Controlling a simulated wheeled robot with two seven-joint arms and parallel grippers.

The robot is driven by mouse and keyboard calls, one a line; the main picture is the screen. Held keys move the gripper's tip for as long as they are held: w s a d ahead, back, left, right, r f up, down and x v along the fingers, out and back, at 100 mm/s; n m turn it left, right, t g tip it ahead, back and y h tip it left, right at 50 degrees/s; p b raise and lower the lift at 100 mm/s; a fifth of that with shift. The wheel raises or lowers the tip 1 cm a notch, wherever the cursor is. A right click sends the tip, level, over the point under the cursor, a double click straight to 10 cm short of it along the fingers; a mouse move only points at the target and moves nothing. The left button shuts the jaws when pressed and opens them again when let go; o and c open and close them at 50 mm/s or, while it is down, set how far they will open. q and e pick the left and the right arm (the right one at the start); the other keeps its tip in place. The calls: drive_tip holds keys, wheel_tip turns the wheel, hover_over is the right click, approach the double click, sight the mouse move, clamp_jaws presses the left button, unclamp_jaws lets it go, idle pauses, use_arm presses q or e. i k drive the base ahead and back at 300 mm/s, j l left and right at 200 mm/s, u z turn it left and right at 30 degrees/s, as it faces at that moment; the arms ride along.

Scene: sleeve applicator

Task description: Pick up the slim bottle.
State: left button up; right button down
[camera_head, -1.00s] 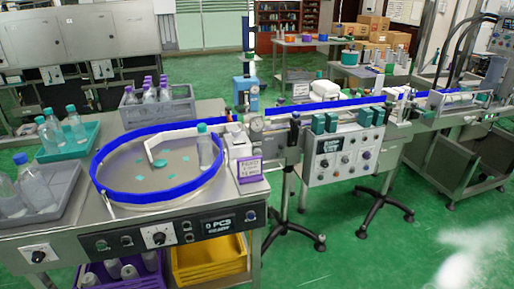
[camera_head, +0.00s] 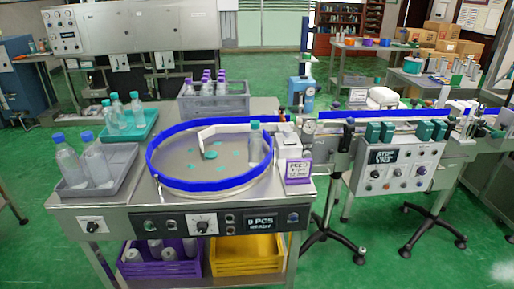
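Several clear bottles are in view, and I cannot tell for sure which one is the slim bottle. A teal-capped bottle (camera_head: 255,146) stands upright on the round turntable (camera_head: 190,168) inside its blue rim. Three teal-capped bottles (camera_head: 137,109) stand in a teal tray (camera_head: 142,134) at the back left. Two wider-looking blue-capped bottles (camera_head: 96,160) stand in a grey tray (camera_head: 118,186) at the front left. Purple-capped bottles (camera_head: 221,85) stand in a grey crate (camera_head: 228,106) behind the turntable. Neither of my grippers is in view.
The steel table (camera_head: 262,198) has a control panel along its front. Below it are a purple crate (camera_head: 188,269) with bottles and a yellow crate (camera_head: 248,265). A conveyor with a control box (camera_head: 402,168) on wheeled stands runs right. Green floor (camera_head: 350,265) lies open in front.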

sight(255, 139)
drive_tip(key=i+l, duration=1.1)
drive_tip(key=i+l+u, duration=0.05)
